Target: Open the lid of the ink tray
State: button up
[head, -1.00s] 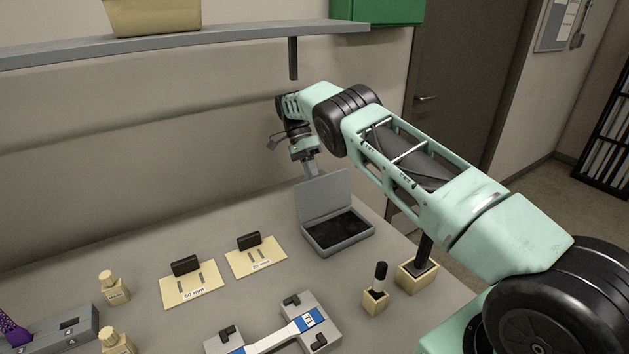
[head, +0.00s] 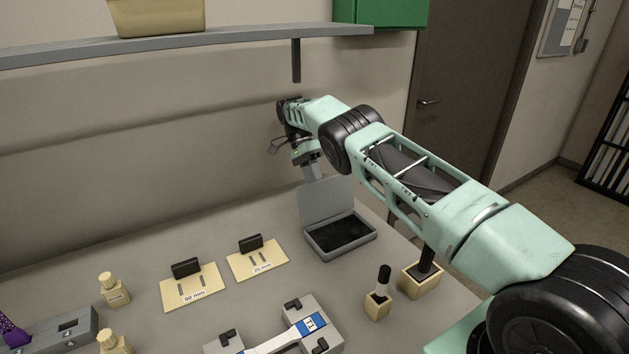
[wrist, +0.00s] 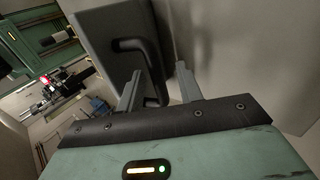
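The ink tray (head: 366,240) is a grey box with a dark pad inside, at the table's far right. Its grey lid (head: 326,198) stands raised, close to upright, at the back edge of the tray. My gripper (head: 313,172) is just behind the lid's top edge, which partly hides the fingertips. In the wrist view, the lid (wrist: 95,35) is a dark grey panel with a black curved handle (wrist: 132,46). The two fingers of my gripper (wrist: 158,84) are apart, with part of the handle beside and behind the left finger. Contact cannot be told.
Two labelled beige plates (head: 192,290) (head: 258,262) lie left of the tray. A grey fixture (head: 300,325) is in front. Beige holders (head: 377,303) (head: 420,279) stand at the right. A shelf (head: 230,36) hangs above, with a post (head: 296,60) near my arm.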

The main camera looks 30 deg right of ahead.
jog(key=shift+d+r, duration=0.1)
jog(key=shift+r, duration=0.05)
notch_tip(320, 180, up, 10)
jog(key=p, duration=0.5)
